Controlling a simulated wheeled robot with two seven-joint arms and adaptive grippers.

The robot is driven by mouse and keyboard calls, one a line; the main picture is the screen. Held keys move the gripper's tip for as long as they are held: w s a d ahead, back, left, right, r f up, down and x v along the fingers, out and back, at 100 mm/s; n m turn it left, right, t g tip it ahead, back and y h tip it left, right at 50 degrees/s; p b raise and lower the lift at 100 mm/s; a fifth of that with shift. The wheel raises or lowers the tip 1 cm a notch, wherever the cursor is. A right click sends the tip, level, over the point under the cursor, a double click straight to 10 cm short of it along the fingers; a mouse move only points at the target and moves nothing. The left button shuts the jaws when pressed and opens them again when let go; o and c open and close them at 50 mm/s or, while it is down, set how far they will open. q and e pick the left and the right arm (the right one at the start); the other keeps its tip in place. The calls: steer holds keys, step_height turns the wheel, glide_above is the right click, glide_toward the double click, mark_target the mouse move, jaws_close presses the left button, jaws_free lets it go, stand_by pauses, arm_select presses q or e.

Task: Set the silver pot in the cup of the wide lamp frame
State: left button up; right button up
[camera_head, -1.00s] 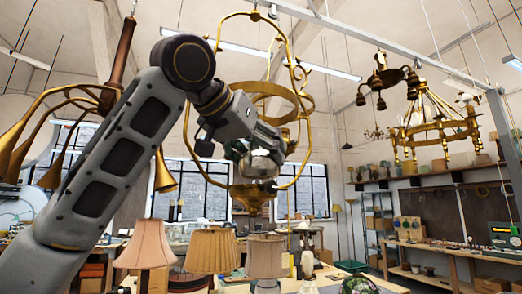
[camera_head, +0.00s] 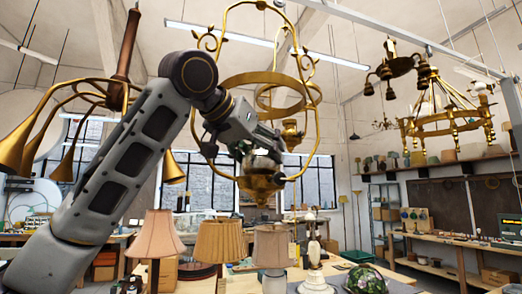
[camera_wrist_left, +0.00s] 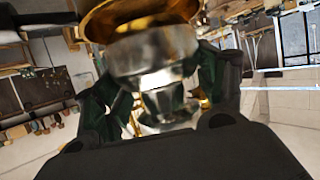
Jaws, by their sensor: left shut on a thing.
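The wide lamp frame (camera_head: 229,28) is a tall brass cage with rings, hanging in the middle of the head view. Its brass cup (camera_head: 262,186) is at the bottom of the cage. My left gripper (camera_head: 258,155) reaches into the cage from the left and is shut on the silver pot (camera_head: 263,165). The pot is right at the cup's mouth; whether it rests in it I cannot tell. In the left wrist view the shiny pot (camera_wrist_left: 156,58) lies between the dark fingers, with a brass rim (camera_wrist_left: 125,15) close against it. My right gripper is not in view.
A horn-armed brass lamp (camera_head: 72,150) hangs at left, and a ring chandelier (camera_head: 440,128) hangs at right. Several shaded lamps, including a pink one (camera_head: 157,235), stand on the table below. There is open air between the cage and the right chandelier.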

arm_select(q)
steer(key=shift+f+b, duration=0.7)
steer(key=shift+f, duration=0.4)
steer(key=shift+f, duration=0.2)
stand_by(0.4)
steer(key=o, duration=1.3)
steer(key=v, duration=1.2)
